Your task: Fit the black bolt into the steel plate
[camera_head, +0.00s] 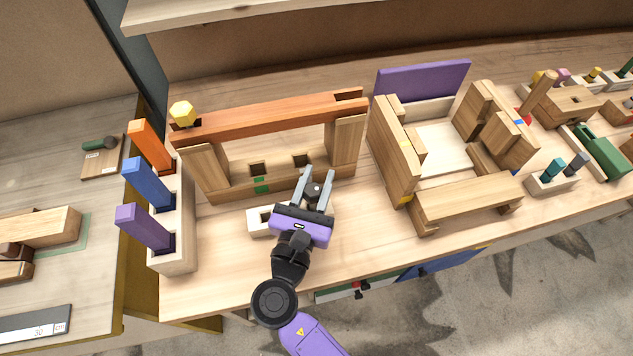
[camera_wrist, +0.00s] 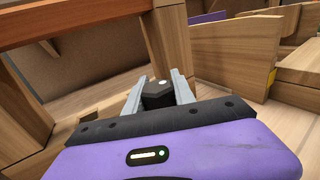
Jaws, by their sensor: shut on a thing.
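My gripper (camera_head: 315,178) is over the front middle of the workbench, just in front of the wooden frame. Its two grey fingers are shut on the black bolt (camera_head: 315,188). In the wrist view the bolt (camera_wrist: 158,95) shows as a dark faceted head between the fingers (camera_wrist: 158,82), with a small light spot on top. Its lower end is hidden behind my gripper's body. I cannot pick out a steel plate for certain in either view.
A pale block with an opening (camera_head: 258,222) lies beside my gripper, partly covered. The wooden frame with an orange-brown beam (camera_head: 270,115) stands behind. A rack with orange, blue and purple pieces (camera_head: 180,255) stands left. A wooden assembly (camera_head: 465,200) stands right.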

